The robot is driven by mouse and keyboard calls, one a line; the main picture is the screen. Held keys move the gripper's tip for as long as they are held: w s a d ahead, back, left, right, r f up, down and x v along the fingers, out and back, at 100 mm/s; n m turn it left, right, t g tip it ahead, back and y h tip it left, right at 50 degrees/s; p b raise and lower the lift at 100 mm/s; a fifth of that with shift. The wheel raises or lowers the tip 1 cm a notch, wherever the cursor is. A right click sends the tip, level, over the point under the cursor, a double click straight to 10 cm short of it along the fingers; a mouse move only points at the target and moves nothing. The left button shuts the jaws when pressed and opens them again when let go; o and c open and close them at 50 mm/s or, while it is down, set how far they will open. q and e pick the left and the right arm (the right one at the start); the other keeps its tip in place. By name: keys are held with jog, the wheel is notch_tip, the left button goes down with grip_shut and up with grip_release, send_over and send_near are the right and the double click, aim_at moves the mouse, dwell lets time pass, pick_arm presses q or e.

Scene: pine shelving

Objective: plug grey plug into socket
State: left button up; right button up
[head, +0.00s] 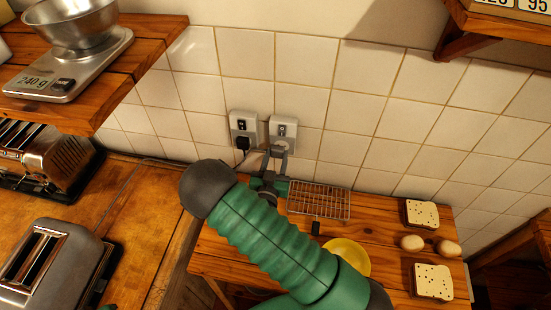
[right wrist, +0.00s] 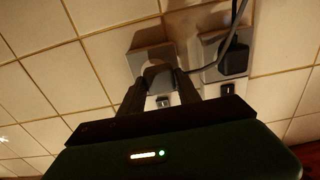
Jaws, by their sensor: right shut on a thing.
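Two grey wall sockets are side by side on the tiles. The left socket (head: 243,123) holds a black plug (head: 243,142), which also shows in the right wrist view (right wrist: 233,59). The right socket (head: 284,126) is the one my right gripper (head: 276,160) reaches up to. In the right wrist view, the fingers of my right gripper (right wrist: 160,92) are shut on the grey plug (right wrist: 160,76), which lies in front of the free socket (right wrist: 148,40). I cannot tell whether its pins are in the socket. My left gripper is not in view.
Below the sockets, a wooden table (head: 388,222) carries a wire rack (head: 320,201), a yellow plate (head: 348,256), bread slices (head: 422,214) and eggs (head: 412,243). Toasters (head: 52,262) stand at the left. A shelf with a scale (head: 68,68) juts out above left.

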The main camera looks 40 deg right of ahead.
jog(key=shift+d+f, duration=0.2)
jog(key=shift+d, duration=0.65)
jog(key=shift+w+a+r, duration=0.1)
jog(key=shift+a+r, duration=0.25)
jog(key=shift+a, duration=0.4)
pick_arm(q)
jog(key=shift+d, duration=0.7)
pick_arm(e)
jog(key=shift+d+f, duration=0.15)
jog(key=shift+d, duration=0.3)
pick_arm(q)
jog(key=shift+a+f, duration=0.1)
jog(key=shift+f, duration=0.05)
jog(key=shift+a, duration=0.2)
pick_arm(e)
jog(key=shift+a, duration=0.2)
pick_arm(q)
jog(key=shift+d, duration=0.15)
pick_arm(e)
jog(key=shift+d, duration=0.15)
pick_arm(q)
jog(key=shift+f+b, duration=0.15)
jog(key=shift+b, duration=0.2)
pick_arm(e)
jog(key=shift+s+d, duration=0.1)
jog(key=shift+s, duration=0.1)
jog(key=shift+w+d, duration=0.25)
jog(key=shift+w, duration=0.05)
